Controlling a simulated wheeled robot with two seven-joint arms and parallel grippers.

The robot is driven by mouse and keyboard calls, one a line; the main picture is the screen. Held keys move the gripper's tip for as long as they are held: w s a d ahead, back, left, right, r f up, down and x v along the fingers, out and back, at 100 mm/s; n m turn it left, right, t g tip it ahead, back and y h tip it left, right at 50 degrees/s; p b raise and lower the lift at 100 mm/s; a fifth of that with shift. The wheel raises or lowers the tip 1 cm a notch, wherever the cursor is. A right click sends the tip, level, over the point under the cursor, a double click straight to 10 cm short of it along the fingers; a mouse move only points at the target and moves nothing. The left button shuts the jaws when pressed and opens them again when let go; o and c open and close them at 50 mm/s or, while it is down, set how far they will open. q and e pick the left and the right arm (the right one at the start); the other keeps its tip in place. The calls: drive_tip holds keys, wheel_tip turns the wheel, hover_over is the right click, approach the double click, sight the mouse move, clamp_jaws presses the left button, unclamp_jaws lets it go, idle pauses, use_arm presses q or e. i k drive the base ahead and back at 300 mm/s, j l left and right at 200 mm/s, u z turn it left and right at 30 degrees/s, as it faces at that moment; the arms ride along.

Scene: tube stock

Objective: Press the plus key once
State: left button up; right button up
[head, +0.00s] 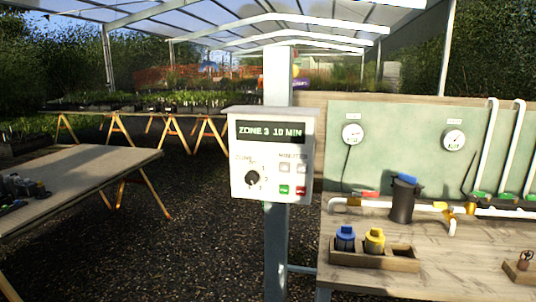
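A white control box (249,150) is fixed to a grey post at the middle of the head view. Its dark display (270,132) reads "ZONE 3 10 MIN". Under the word MINUTES are two small pale keys, a left one (285,168) and a right one (301,168). Their marks are too small to read, so I cannot tell for certain which is the plus key. Below them are a green key (284,190) and a red key (301,191). A black zone knob (252,178) is at the left of the panel. Neither of my grippers is in view.
A wooden bench (450,270) at right holds a tray (375,258) with blue-topped and yellow-topped parts, a dark canister (403,200) and pipework with valves. A board with two gauges stands behind. A table (85,180) is at left. The gravel before the post is clear.

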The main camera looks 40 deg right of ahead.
sight(303, 169)
drive_tip(key=z, duration=1.4)
